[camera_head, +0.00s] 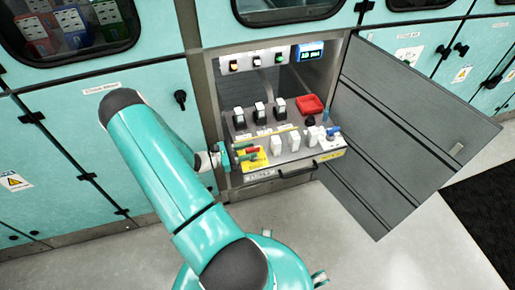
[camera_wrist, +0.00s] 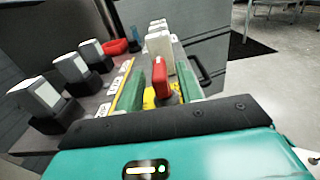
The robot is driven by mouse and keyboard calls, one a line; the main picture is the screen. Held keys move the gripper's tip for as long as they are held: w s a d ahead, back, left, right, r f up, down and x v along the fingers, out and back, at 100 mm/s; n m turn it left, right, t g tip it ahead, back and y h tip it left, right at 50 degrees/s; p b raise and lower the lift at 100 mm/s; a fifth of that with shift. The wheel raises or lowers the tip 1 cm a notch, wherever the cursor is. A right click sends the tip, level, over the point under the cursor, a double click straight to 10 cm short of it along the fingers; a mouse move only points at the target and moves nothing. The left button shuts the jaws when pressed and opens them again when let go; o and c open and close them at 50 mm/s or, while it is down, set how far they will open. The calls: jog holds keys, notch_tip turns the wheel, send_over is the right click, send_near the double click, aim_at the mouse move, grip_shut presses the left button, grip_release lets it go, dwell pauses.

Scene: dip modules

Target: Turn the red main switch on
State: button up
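The red main switch (camera_wrist: 160,78) stands up from a yellow plate (camera_wrist: 150,98) and shows between my gripper's two green fingers in the wrist view. My gripper (camera_wrist: 160,92) is open around it, with a visible gap on the left side; the right finger is very close to the handle, and I cannot tell if it touches. In the head view the red switch (camera_head: 253,150) is small at the panel's left front corner, with my gripper (camera_head: 246,153) reaching it from the left. The lower part of the switch is partly hidden.
The pull-out panel holds several black-and-white modules (camera_head: 259,110), white blocks (camera_head: 294,141), a red tray (camera_head: 310,104) and a blue item (camera_head: 333,131). The grey cabinet door (camera_head: 400,125) stands open on the right. A handle (camera_head: 298,171) crosses the panel's front.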

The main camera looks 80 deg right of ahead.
aim_at(258, 151)
jog(key=shift+x, duration=1.9)
grip_shut()
